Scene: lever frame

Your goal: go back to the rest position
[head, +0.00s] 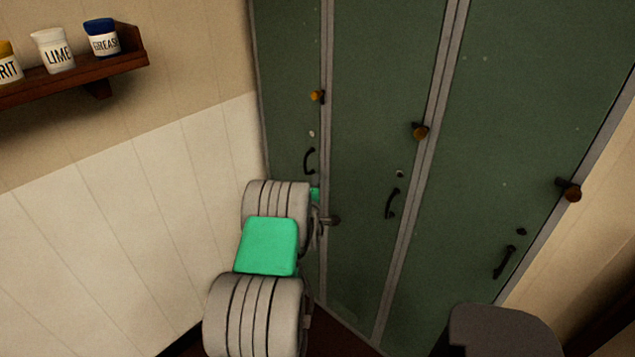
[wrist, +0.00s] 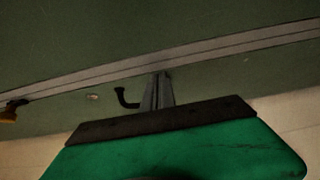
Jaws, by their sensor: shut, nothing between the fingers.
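My gripper (head: 333,220) is in front of the green lockers, beside the seam between the left and middle doors. It is small and partly hidden by my arm in the head view. In the wrist view my gripper (wrist: 158,90) has its fingers together, with nothing seen between them. A black handle (wrist: 125,98) shows just left of the fingertips; I cannot tell whether they touch it. In the head view the left door's handle (head: 309,160) is above my gripper, and the middle door's handle (head: 391,203) is to its right.
The lockers have orange-brown knobs: left (head: 317,96), middle (head: 420,131) and right (head: 570,190). The right door has a black handle (head: 504,262). A wooden shelf (head: 75,82) with labelled jars hangs at upper left. The panelled wall (head: 120,220) lies left of my arm.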

